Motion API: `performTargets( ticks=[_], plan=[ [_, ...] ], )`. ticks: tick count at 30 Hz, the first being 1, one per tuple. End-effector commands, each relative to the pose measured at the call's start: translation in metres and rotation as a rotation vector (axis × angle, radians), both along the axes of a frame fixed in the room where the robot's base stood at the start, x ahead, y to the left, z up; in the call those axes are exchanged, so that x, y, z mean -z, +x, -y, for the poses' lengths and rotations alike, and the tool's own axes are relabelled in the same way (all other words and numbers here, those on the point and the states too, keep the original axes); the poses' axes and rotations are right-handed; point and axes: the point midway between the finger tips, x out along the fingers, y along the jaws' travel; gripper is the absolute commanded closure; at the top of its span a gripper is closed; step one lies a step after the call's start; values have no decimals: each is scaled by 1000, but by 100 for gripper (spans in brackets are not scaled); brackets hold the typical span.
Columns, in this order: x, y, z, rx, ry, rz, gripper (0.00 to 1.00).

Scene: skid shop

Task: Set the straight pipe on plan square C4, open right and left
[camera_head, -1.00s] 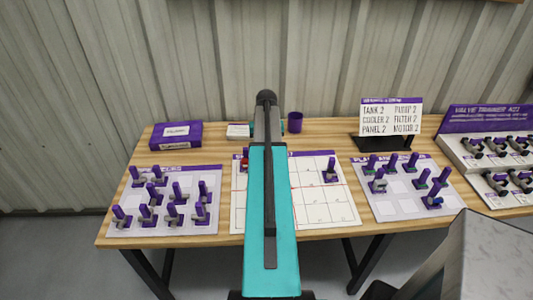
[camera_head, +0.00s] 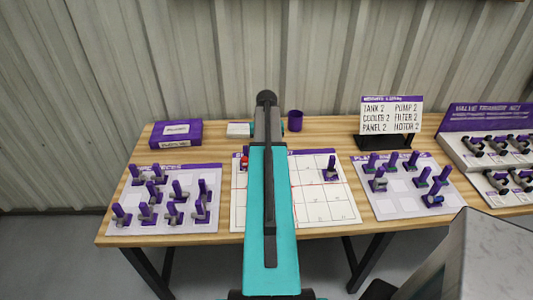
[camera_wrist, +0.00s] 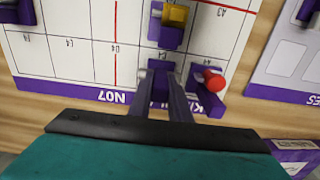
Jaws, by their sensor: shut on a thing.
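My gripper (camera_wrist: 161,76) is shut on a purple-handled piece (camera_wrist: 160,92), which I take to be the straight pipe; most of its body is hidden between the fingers. It is over the label end of the plan board (camera_wrist: 80,70), which shows upside down in the wrist view. I cannot tell whether the piece touches the board. The square labels are too small to read surely, so I cannot point out C4. In the head view my own arm covers the gripper and the middle of the plan board (camera_head: 312,210).
A purple-based piece with a red end (camera_wrist: 214,82) stands close beside the held piece. A purple piece with a yellow part (camera_wrist: 173,18) stands just beyond. Trays of pieces flank the board at left (camera_head: 135,228) and right (camera_head: 400,210). Several plan squares are bare.

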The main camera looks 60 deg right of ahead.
Motion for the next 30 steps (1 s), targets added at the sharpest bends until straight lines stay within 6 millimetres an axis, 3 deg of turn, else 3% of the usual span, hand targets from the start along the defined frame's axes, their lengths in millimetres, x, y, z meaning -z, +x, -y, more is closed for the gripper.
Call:
performTargets(
  ticks=[5, 6, 9, 10, 30],
  plan=[
    [2, 0, 0, 0, 0, 0, 100],
    [2, 0, 0, 0, 0, 0, 80],
    [2, 0, 0, 0, 0, 0, 63],
    [2, 0, 0, 0, 0, 0, 61],
    [-5, 0, 0, 0, 0, 0, 61]
  ],
)
